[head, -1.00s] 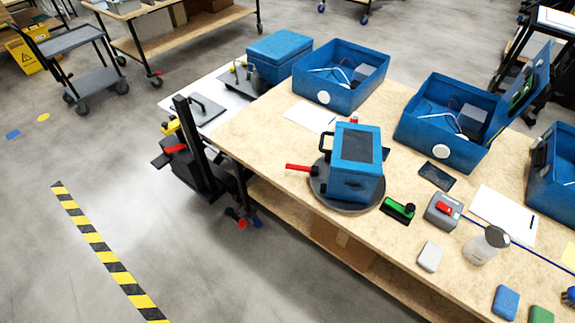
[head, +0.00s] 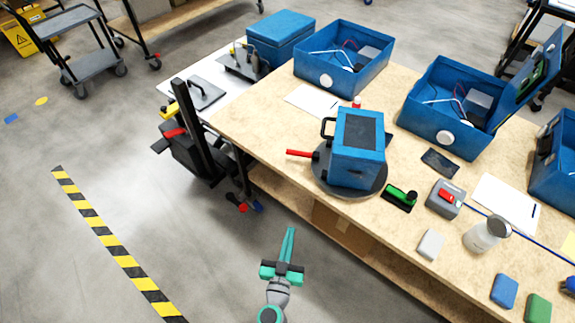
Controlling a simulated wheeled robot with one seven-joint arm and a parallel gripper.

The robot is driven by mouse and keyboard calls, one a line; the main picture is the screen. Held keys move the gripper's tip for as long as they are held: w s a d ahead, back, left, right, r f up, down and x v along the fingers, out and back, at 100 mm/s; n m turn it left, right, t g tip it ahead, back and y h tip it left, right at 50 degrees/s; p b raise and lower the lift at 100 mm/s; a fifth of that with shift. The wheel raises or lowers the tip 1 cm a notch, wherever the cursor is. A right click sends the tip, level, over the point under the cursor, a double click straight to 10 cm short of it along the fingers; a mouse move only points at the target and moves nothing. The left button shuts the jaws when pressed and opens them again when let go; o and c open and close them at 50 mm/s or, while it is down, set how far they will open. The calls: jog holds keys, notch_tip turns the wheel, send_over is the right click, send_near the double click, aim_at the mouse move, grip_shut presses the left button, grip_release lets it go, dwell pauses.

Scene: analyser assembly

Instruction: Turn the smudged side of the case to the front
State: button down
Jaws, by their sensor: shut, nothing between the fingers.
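The blue case (head: 357,148) stands upright on a dark round turntable (head: 335,190) near the bench's front edge. It has a dark panel on top and a black handle on its left side. A red lever (head: 299,153) sticks out to the left of the turntable. I cannot make out a smudge on the faces in view. My gripper (head: 290,232), with green fingers, is in the lower middle of the head view. It is shut and empty, in front of the bench and apart from the case.
On the bench (head: 262,128), a green-handled tool (head: 402,196), a grey box with a red switch (head: 446,198), a clear jar (head: 485,235) and a white block (head: 430,244) lie right of the turntable. Open blue housings (head: 440,125) stand behind. A black post stand (head: 192,140) is left of the bench.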

aim_at(288, 171)
jog(key=w+r+t, duration=0.1)
jog(key=w+r, duration=0.2)
jog(key=w, duration=0.4)
jog(key=w+a+r+t, duration=0.1)
jog(key=w+r, duration=0.2)
jog(key=w, duration=0.5)
jog(key=w+r+t, duration=0.1)
jog(key=w+r, duration=0.2)
jog(key=w, duration=0.4)
jog(key=shift+w+a, duration=0.15)
jog(key=shift+a, duration=0.2)
